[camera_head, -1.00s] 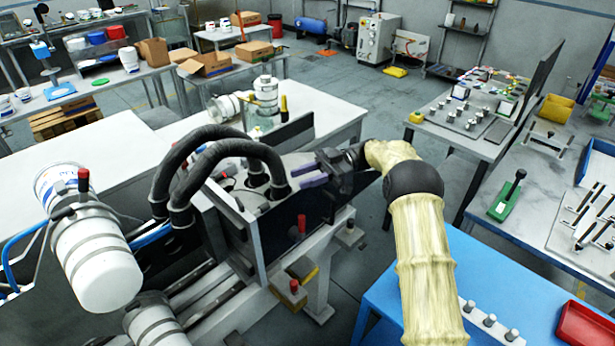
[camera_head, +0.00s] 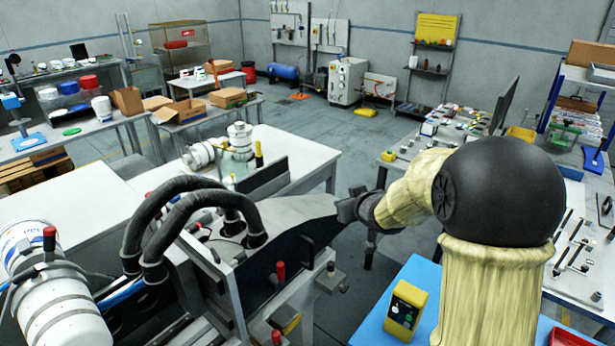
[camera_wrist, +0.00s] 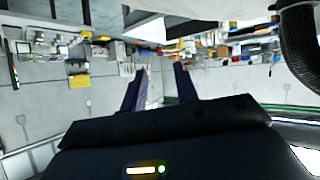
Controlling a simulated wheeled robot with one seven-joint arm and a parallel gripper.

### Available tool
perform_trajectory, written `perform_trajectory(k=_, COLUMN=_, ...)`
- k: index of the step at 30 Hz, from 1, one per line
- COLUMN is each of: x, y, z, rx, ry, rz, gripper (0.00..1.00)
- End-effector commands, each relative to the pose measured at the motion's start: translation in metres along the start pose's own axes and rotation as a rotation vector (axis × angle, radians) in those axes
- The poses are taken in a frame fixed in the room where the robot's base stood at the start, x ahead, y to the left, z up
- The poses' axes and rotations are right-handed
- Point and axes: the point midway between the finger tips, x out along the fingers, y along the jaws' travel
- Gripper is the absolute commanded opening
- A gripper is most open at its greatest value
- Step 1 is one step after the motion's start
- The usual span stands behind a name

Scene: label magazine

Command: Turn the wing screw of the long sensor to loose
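I cannot pick out the long sensor or its wing screw for certain in either view. A black hose (camera_wrist: 300,45) shows at the upper right of that view.
A blue table (camera_head: 425,275) with a yellow box (camera_head: 405,308) is at lower right, partly behind my arm. A white table (camera_head: 300,155) with canisters (camera_head: 240,140) stands behind the machine. A grey table with tools (camera_head: 575,240) is at right. Open floor (camera_head: 330,115) lies beyond.

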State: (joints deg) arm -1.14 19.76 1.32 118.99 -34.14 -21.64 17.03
Motion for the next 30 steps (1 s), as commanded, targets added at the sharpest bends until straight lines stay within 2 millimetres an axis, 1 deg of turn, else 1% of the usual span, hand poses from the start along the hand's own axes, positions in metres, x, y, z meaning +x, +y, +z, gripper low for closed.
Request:
perform_trajectory(k=1, x=-0.021, y=0.005, z=0.024, rx=0.035, ry=-0.089, rz=0.047, gripper=0.30)
perform_trajectory(k=2, x=-0.034, y=0.007, z=0.041, rx=0.059, ry=-0.149, rz=0.072, gripper=0.30)
perform_trajectory(k=3, x=-0.051, y=0.008, z=0.064, rx=0.091, ry=-0.231, rz=0.101, gripper=0.30)
perform_trajectory(k=5, x=-0.081, y=0.006, z=0.098, rx=0.141, ry=-0.354, rz=0.133, gripper=0.30)
perform_trajectory(k=6, x=-0.101, y=0.001, z=0.121, rx=0.176, ry=-0.438, rz=0.146, gripper=0.30)
perform_trajectory(k=8, x=-0.132, y=-0.009, z=0.153, rx=0.228, ry=-0.554, rz=0.154, gripper=0.30)
perform_trajectory(k=9, x=-0.150, y=-0.016, z=0.171, rx=0.260, ry=-0.622, rz=0.152, gripper=0.30)
perform_trajectory(k=12, x=-0.186, y=-0.035, z=0.203, rx=0.324, ry=-0.752, rz=0.138, gripper=0.30)
perform_trajectory(k=15, x=-0.204, y=-0.045, z=0.218, rx=0.358, ry=-0.816, rz=0.125, gripper=0.30)
perform_trajectory(k=17, x=-0.208, y=-0.048, z=0.221, rx=0.364, ry=-0.830, rz=0.121, gripper=0.30)
perform_trajectory(k=30, x=-0.207, y=-0.047, z=0.220, rx=0.364, ry=-0.828, rz=0.121, gripper=0.30)
